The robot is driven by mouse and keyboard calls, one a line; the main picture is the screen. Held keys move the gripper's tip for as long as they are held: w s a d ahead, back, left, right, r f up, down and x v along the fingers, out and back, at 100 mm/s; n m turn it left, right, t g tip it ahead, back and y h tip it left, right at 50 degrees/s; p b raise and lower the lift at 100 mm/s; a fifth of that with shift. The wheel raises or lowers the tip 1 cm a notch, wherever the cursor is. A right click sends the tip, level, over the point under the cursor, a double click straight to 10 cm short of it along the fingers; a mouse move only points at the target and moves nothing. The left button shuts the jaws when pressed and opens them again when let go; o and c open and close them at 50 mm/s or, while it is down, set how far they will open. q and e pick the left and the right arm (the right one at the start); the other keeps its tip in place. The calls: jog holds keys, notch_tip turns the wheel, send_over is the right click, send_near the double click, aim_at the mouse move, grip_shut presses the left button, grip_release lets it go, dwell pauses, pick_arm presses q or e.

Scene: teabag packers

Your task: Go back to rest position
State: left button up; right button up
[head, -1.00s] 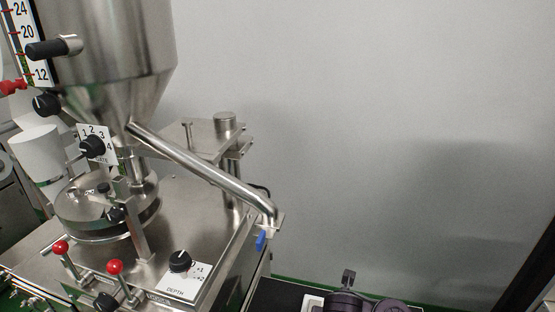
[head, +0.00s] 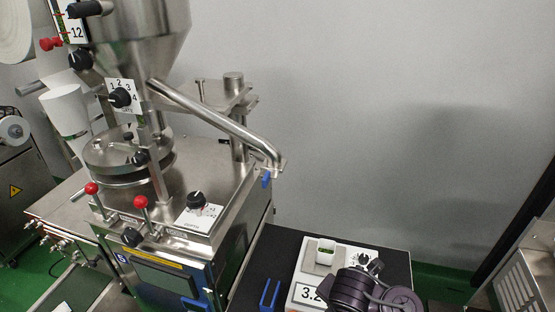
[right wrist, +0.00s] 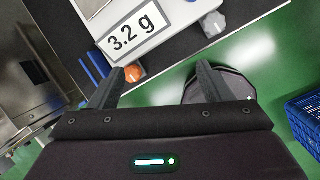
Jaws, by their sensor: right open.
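My right gripper (right wrist: 155,82) shows in the right wrist view with its two dark fingers spread wide apart. Nothing is held between them. The fingers hang over the front edge of the black table and the green floor, close to the white scale with a "3.2 g" label (right wrist: 135,38). A dark, rounded part of my right arm shows at the bottom of the head view, in front of the scale (head: 308,272). My left gripper is not in view.
A steel filling machine (head: 235,190) with a hopper and slanted tube stands at left. The black table (head: 385,262) carries the scale and a blue holder (head: 270,294). A blue crate (right wrist: 308,118) is at right in the wrist view. Green floor shows beside the table.

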jog(key=s+d+r+m+y, duration=0.1)
jog(key=s+d+r+m, duration=0.15)
jog(key=s+m, duration=0.65)
jog(key=s+d+r+m, duration=0.1)
jog(key=s+d+m, duration=0.2)
jog(key=m, duration=1.2)
notch_tip(320, 180, down, 38)
jog(key=s+g+b, duration=0.2)
jog(key=b, duration=0.6)
pick_arm(q)
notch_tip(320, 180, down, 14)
jog(key=b, duration=0.6)
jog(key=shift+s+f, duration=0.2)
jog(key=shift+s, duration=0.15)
pick_arm(e)
jog(key=s+d+f, duration=0.1)
jog(key=s+f, duration=0.9)
jog(key=f, duration=0.2)
jog(key=s+d+f, duration=0.2)
jog(key=s+f, duration=0.7)
jog(key=f, duration=0.3)
jog(key=shift+s+d+f+m+g, duration=0.3)
jog(key=shift+s+f+g, duration=0.05)
jog(key=shift+g, duration=0.05)
